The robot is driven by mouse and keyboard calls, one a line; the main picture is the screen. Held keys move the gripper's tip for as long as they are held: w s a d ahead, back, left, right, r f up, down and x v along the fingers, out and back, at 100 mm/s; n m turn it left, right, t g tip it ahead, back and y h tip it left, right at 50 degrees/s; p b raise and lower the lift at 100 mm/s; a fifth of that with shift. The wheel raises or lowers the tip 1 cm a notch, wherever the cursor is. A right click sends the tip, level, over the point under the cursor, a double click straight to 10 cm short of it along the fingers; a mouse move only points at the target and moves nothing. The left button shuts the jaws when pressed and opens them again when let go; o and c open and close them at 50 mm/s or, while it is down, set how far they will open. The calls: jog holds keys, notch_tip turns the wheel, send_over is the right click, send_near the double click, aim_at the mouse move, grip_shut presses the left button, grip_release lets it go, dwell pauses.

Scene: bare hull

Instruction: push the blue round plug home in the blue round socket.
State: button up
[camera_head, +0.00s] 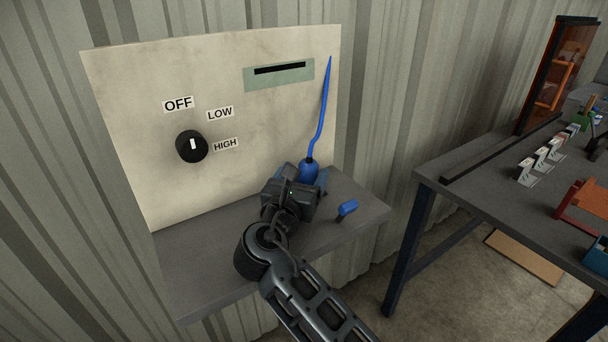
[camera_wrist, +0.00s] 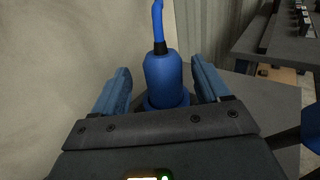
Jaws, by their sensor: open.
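The blue round plug (camera_wrist: 164,78) stands upright between the two fingers of my gripper (camera_wrist: 162,76) in the wrist view. Its blue cable leaves the top through a black collar. A wider blue ring, which looks like the blue round socket (camera_wrist: 187,99), shows around the plug's lower end. How deep the plug sits in it cannot be told. My gripper is open, with a finger on each side of the plug and gaps visible. In the head view the plug (camera_head: 309,171) shows just beyond my gripper (camera_head: 304,181), its lower part hidden.
A pale panel (camera_head: 130,120) with a black knob (camera_head: 192,146) and a slot plate (camera_head: 279,75) rises behind the grey shelf (camera_head: 205,260). A small blue handle (camera_head: 347,208) stands on the shelf to the right. A workbench (camera_head: 455,200) stands farther right.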

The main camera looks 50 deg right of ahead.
jog(key=b+v, duration=0.1)
jog(key=v, duration=0.6)
jog(key=shift+s+a, duration=0.1)
dwell(0.5)
